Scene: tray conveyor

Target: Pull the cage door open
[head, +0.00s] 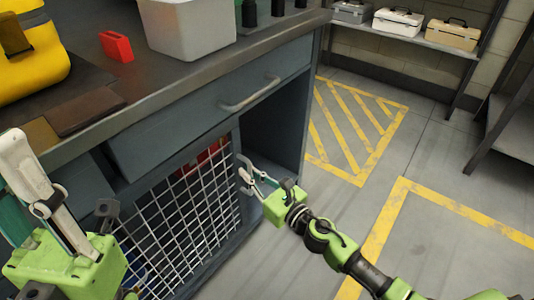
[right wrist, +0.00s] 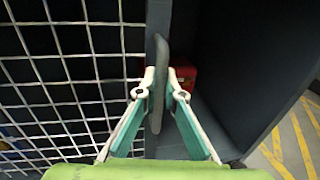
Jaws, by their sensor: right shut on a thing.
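The cage door (head: 178,222) is a light wire mesh panel below the drawer of the grey cabinet. It also fills the left of the right wrist view (right wrist: 75,70). Its grey upright handle (right wrist: 160,52) is at the door's right edge. My right gripper (head: 246,175) is shut on this handle, with one fingertip on each side. A dark gap into the cabinet shows to the right of the door's edge. My left gripper (head: 35,185) is at the lower left, apart from the door; its fingers are partly cut off, so its opening is unclear.
The worktop above holds a yellow bag (head: 35,55), a red item (head: 116,46) and a grey bin (head: 190,30). A drawer handle (head: 250,94) sticks out above the door. A red thing (right wrist: 187,78) is inside the cabinet. Floor with yellow markings (head: 360,130) is clear at right.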

